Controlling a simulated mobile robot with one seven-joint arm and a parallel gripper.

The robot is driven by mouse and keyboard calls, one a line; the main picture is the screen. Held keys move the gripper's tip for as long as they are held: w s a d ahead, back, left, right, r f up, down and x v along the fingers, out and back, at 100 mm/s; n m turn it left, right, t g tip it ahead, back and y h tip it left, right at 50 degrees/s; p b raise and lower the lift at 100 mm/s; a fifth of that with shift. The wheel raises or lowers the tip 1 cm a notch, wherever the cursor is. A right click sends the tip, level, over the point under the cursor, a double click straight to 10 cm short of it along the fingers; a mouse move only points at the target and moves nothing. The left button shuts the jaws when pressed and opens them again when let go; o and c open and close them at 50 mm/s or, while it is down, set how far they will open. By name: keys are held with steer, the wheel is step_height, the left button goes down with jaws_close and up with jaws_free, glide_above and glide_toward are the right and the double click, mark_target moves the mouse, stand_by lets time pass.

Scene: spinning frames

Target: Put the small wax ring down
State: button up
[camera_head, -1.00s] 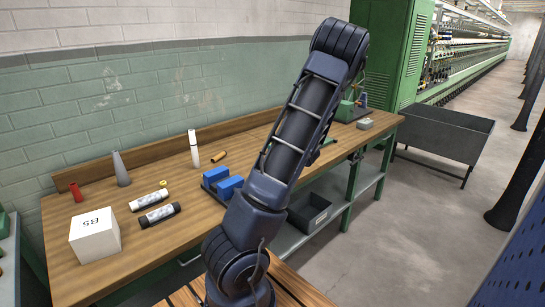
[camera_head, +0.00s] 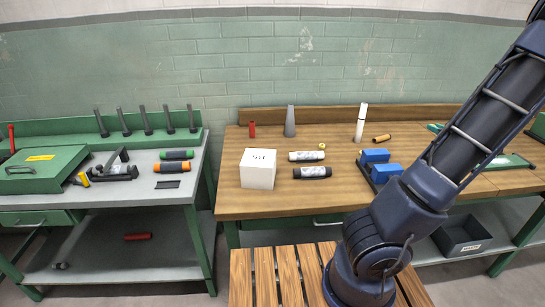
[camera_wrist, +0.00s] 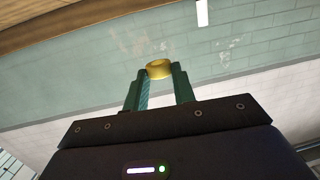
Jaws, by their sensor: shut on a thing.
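The small wax ring (camera_wrist: 159,69), yellow, sits between the fingertips of my gripper (camera_wrist: 160,72) in the wrist view. My gripper is shut on it and holds it up, with the wall and a wooden edge behind. The head view shows my arm leaving the frame at the upper right, so my gripper and the held ring are not seen there. Another small yellow ring (camera_head: 322,146) lies on the wooden workbench (camera_head: 232,203), behind the white labelled tube (camera_head: 306,156).
A green-and-grey bench (camera_head: 140,199) stands left. The workbench's front left is bare.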

steer(key=w+a+r+n+g+y, duration=0.1)
steer(key=w+a+n+y, duration=0.1)
steer(key=w+a, duration=0.35)
steer(key=w+a+r+n+y, duration=0.1)
steer(key=w+a+r+y, duration=0.15)
steer(key=a, duration=0.65)
step_height(320, 180, up, 6)
steer(key=n+g+y, duration=1)
steer(key=n+g, duration=0.1)
steer(key=g, duration=0.1)
glide_above(271, 158)
steer(key=shift+h, duration=0.25)
step_height(271, 158, down, 20)
steer(key=shift+w+r, duration=0.15)
steer(key=shift+r, duration=0.1)
steer(key=shift+f, duration=0.15)
steer(key=o, duration=0.9)
steer(key=shift+o, duration=0.2)
steer(key=shift+r, duration=0.2)
